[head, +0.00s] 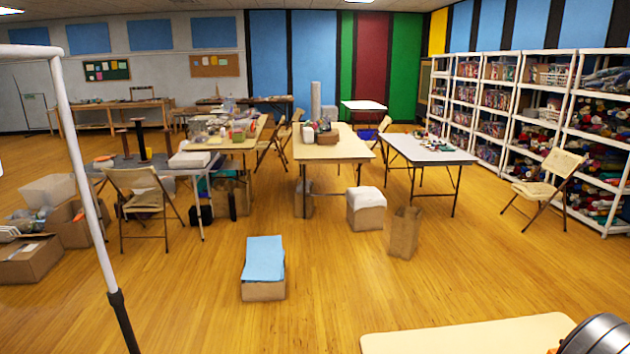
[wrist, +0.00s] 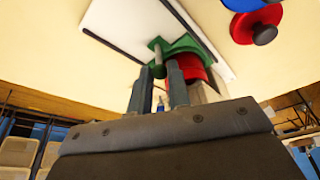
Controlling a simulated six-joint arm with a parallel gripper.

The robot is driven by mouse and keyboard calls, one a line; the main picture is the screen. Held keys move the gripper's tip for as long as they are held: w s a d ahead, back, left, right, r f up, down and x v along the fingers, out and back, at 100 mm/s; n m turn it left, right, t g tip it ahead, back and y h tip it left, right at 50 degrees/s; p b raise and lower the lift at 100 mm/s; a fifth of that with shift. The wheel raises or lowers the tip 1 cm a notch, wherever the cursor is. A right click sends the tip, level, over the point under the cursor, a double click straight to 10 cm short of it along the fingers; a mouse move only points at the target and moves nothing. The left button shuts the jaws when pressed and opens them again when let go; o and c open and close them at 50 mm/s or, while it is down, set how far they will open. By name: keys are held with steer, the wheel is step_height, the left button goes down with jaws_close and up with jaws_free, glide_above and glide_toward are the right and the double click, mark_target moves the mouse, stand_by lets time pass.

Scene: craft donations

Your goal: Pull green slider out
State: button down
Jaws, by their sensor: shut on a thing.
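In the wrist view, my gripper (wrist: 163,72) is shut, its two grey fingers close to the green slider (wrist: 183,44) and on either side of a pale post. The slider lies against a white panel (wrist: 125,22) with dark edges. A red cylindrical part (wrist: 190,68) sits just right of the fingers. The exact contact is partly hidden by the fingers. The head view shows neither the slider nor my fingers.
Blue and red round pieces (wrist: 264,34) lie right of the panel on the cream surface. In the head view, a bare cream tabletop (head: 470,338) is at the bottom. Beyond it, a blue-topped box (head: 264,290) stands on open wooden floor.

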steer(key=shift+s, duration=4.65)
steer(key=c, duration=1.4)
jaws_free()
steer(key=shift+c, duration=0.2)
steer(key=shift+r, duration=0.1)
step_height(320, 180, up, 7)
steer(key=shift+r, duration=0.15)
steer(key=shift+o, duration=0.3)
